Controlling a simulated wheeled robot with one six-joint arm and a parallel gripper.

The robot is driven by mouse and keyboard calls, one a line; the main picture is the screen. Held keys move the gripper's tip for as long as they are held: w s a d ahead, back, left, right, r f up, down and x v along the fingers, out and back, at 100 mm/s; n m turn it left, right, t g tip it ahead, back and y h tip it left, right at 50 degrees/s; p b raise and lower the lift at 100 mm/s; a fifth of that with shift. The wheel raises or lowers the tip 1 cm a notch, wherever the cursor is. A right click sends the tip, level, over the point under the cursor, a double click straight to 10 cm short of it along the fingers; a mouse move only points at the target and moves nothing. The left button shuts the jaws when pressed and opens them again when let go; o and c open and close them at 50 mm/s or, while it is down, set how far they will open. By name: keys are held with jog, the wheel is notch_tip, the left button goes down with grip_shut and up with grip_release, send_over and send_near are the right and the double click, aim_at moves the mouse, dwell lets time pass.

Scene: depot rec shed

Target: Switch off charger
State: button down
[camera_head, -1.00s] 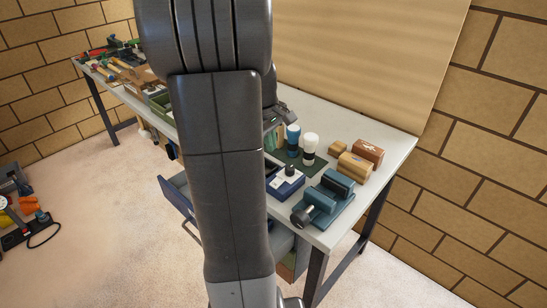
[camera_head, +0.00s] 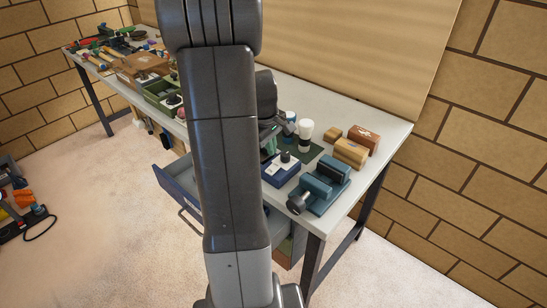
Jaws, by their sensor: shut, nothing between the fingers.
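A small blue box with a white top and a black knob (camera_head: 283,168) sits on the workbench, right of my arm; it may be the charger, but no label is readable. My gripper (camera_head: 277,133) is partly hidden behind my upright arm. It hangs over the bench, just behind and above the blue box, and appears apart from it. The fingers are small and dark here; they are shut, with nothing seen held. Any switch on the box is too small to make out beyond the knob.
A teal vise (camera_head: 318,188) stands at the bench's front right corner. A white-topped bottle (camera_head: 305,132) and wooden blocks (camera_head: 350,152) stand behind. An open blue drawer (camera_head: 180,186) juts out below. The bench top (camera_head: 350,112) is clear at the back.

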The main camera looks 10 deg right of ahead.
aim_at(274, 166)
jog(key=shift+w+d+f+p, duration=0.1)
jog(key=shift+d+f+p, duration=0.05)
jog(key=shift+f, duration=0.8)
jog(key=shift+w+d+f+p, duration=0.1)
jog(key=shift+f, duration=0.8)
jog(key=shift+w+d+f+p, duration=0.1)
jog(key=shift+d+f+p, duration=0.05)
jog(key=shift+f, duration=0.8)
jog(key=shift+f, duration=0.1)
jog(key=shift+d+f+b, duration=0.15)
jog(key=shift+f+b, duration=0.15)
jog(key=shift+b, duration=0.15)
jog(key=shift+r, duration=0.2)
jog(key=shift+s+a+f, duration=0.1)
jog(key=shift+s+a, duration=0.05)
jog(key=shift+a, duration=0.05)
jog(key=shift+s+a, duration=0.3)
jog(key=shift+a, duration=0.2)
